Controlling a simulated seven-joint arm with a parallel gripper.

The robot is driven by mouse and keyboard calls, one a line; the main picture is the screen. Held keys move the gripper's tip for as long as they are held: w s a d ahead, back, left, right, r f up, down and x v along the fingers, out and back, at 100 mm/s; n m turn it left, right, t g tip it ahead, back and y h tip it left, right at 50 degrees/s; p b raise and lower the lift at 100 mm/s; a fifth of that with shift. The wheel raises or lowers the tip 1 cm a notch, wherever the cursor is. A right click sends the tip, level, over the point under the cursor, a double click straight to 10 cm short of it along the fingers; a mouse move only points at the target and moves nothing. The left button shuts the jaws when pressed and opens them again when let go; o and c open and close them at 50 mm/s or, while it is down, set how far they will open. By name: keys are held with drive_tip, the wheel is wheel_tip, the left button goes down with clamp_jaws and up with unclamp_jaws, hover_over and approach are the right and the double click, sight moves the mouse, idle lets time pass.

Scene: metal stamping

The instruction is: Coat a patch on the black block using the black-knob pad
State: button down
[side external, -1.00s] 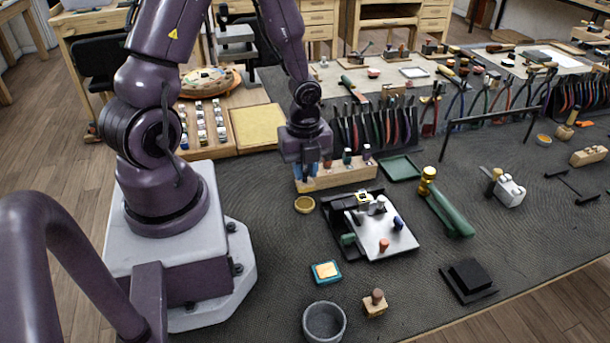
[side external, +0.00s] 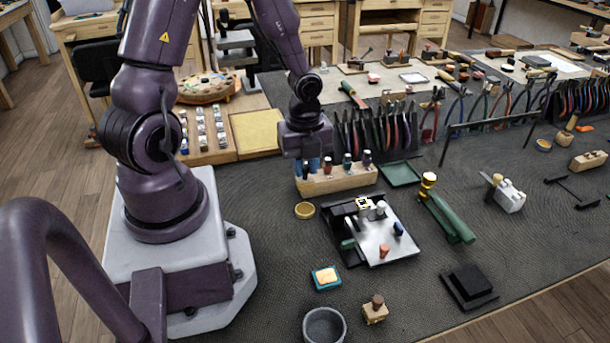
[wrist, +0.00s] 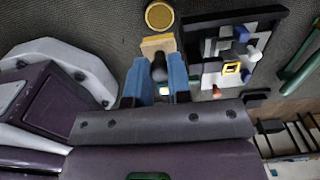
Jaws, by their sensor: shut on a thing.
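My gripper (side external: 306,167) hangs over the left end of the wooden rack (side external: 345,184). Its blue fingers also show in the wrist view (wrist: 160,78), shut on the black-knob pad (wrist: 159,67). The pad's lower part is hidden by the fingers, so I cannot tell whether it is clear of the rack. The black block (side external: 469,280) lies on a flat dark base at the front right, far from my gripper.
A yellow round dish (side external: 305,210) and a metal plate fixture (side external: 382,240) with small knobs lie in front of the rack. Mat left of the block is clear.

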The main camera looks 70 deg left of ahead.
sight(305, 166)
wheel_tip(305, 166, up, 6)
drive_tip(key=w+d, duration=1.8)
drive_tip(key=w, duration=0.2)
drive_tip(key=w+d+f, duration=0.2)
drive_tip(key=d+f, duration=0.3)
drive_tip(key=d, duration=0.5)
drive_tip(key=shift+w, duration=0.1)
